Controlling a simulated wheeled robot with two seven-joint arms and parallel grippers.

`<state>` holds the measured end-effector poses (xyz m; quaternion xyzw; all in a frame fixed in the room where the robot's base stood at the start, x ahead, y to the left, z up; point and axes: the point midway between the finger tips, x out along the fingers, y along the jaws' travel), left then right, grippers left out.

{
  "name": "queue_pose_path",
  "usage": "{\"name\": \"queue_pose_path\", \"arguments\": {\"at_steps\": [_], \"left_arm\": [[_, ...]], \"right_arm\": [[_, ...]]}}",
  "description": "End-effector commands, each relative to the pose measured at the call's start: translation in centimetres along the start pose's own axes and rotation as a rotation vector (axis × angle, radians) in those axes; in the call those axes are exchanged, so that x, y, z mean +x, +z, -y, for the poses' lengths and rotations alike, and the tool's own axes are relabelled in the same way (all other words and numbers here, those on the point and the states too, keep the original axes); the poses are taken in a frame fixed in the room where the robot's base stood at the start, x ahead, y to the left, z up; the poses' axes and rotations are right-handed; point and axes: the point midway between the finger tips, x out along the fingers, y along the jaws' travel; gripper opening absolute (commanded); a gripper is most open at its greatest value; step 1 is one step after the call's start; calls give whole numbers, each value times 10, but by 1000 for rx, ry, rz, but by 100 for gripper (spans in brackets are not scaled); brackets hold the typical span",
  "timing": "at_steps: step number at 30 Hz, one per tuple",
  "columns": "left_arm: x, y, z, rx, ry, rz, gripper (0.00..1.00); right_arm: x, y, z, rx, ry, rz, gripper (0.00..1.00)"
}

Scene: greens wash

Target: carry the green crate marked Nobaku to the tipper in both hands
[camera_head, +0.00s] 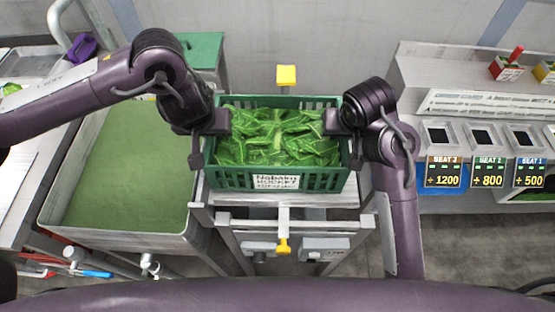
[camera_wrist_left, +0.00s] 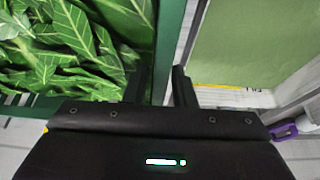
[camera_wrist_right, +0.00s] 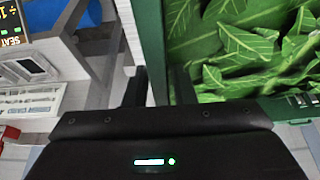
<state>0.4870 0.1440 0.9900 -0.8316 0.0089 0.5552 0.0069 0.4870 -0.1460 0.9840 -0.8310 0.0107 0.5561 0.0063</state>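The green crate (camera_head: 225,180) marked "Nobaku Rocket" sits upright at the centre of the head view, full of green leaves (camera_head: 278,138). My left gripper (camera_head: 210,122) is at its left wall; in the left wrist view its fingers (camera_wrist_left: 160,88) straddle the crate's green rim (camera_wrist_left: 170,40) and appear closed on it. My right gripper (camera_head: 347,122) is at the right wall; in the right wrist view its fingers (camera_wrist_right: 158,88) straddle the rim (camera_wrist_right: 150,35) the same way. The crate is over a grey metal stand (camera_head: 330,200); whether it touches is unclear. No tipper is clearly identifiable.
A grey-walled basin (camera_head: 190,243) with a green inside (camera_head: 125,165) stands left of the crate. Yellow parts show behind (camera_head: 286,75) and in front (camera_head: 284,245) of the crate. A counter with price displays (camera_head: 444,172) stands at right. Grey floor shows between.

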Motion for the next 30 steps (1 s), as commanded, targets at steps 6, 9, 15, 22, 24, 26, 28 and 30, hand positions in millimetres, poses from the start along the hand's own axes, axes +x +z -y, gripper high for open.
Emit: {"name": "queue_pose_path", "arguments": {"at_steps": [6, 9, 15, 22, 24, 26, 28, 30], "left_arm": [[-1, 0, -1, 0, 2, 0, 33], [-1, 0, -1, 0, 2, 0, 39], [-1, 0, -1, 0, 2, 0, 65], [-1, 0, -1, 1, 3, 0, 69], [-1, 0, -1, 1, 3, 0, 69], [-3, -1, -1, 2, 3, -1, 69], [-6, -1, -1, 3, 3, -4, 69], [-12, -2, -2, 3, 4, -5, 69]], "right_arm": [[-1, 0, 0, 0, -1, -1, 33], [-1, 0, 0, 0, -1, -1, 33], [-1, 0, 1, 0, -1, -1, 33], [-1, 0, 1, 0, -2, -1, 33], [-1, 0, 1, 0, -2, -1, 33], [-1, -1, 1, 0, -2, -1, 33], [-1, -1, 1, 0, -2, -1, 33], [-1, -1, 1, 0, -2, -1, 33]]}}
